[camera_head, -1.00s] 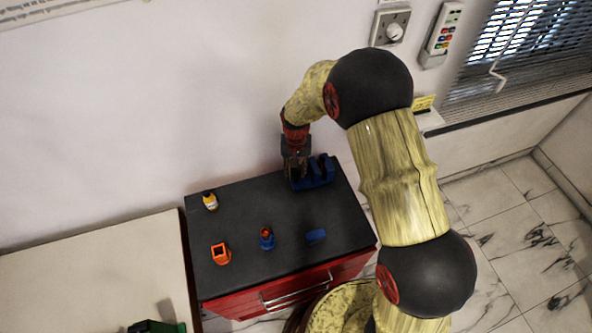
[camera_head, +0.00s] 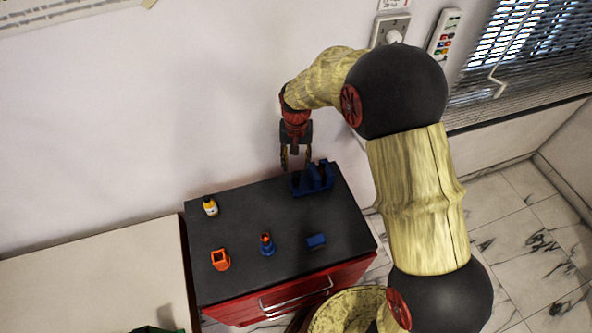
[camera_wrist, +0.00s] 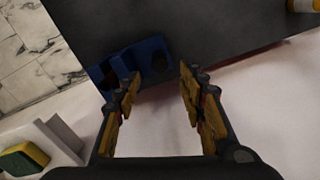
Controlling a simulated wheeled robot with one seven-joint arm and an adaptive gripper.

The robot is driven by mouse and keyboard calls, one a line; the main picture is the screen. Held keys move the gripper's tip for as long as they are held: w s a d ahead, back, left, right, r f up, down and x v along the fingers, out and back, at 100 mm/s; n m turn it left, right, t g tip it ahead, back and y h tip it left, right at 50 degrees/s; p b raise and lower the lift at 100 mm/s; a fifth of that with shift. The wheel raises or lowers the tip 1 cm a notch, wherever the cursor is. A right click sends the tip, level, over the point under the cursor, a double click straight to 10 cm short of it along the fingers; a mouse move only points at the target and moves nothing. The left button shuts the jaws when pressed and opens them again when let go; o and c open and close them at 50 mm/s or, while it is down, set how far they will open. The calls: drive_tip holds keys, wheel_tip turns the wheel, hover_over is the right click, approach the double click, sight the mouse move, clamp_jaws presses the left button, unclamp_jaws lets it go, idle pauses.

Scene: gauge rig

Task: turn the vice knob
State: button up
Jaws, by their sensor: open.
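The blue vice (camera_head: 313,180) stands at the back right of the dark cabinet top. It also shows in the wrist view (camera_wrist: 154,50), just beyond my fingertips and to their left. Its knob cannot be told apart clearly; dark round parts show on the vice. My gripper (camera_head: 296,160) is open and empty, above and slightly left of the vice, at the back edge of the cabinet. Its two yellow-padded fingers are spread apart in the wrist view (camera_wrist: 160,80), with nothing between them.
On the dark cabinet top (camera_head: 240,195) are a yellow bottle (camera_head: 210,206), an orange square part (camera_head: 221,259), a blue and orange piece (camera_head: 267,244) and a small blue block (camera_head: 316,241). The wall (camera_head: 150,120) is close behind my gripper. The cabinet's middle is clear.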

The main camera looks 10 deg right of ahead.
sight(296, 175)
drive_tip(key=shift+r, duration=1.75)
drive_tip(key=s+d+r+t+b, duration=0.2)
drive_tip(key=s+d+r, duration=0.2)
drive_tip(key=s, duration=0.5)
drive_tip(key=s+d+r+n+t+b, duration=0.1)
drive_tip(key=s+d+r+b, duration=0.2)
drive_tip(key=s+r, duration=0.3)
drive_tip(key=s+d+r+t+b, duration=0.2)
drive_tip(key=s+d+r+b, duration=0.1)
drive_tip(key=s, duration=1)
drive_tip(key=shift+s+d+r+n+t, duration=0.15)
drive_tip(key=shift+d+r+n+t, duration=0.15)
drive_tip(key=shift+d+r, duration=0.65)
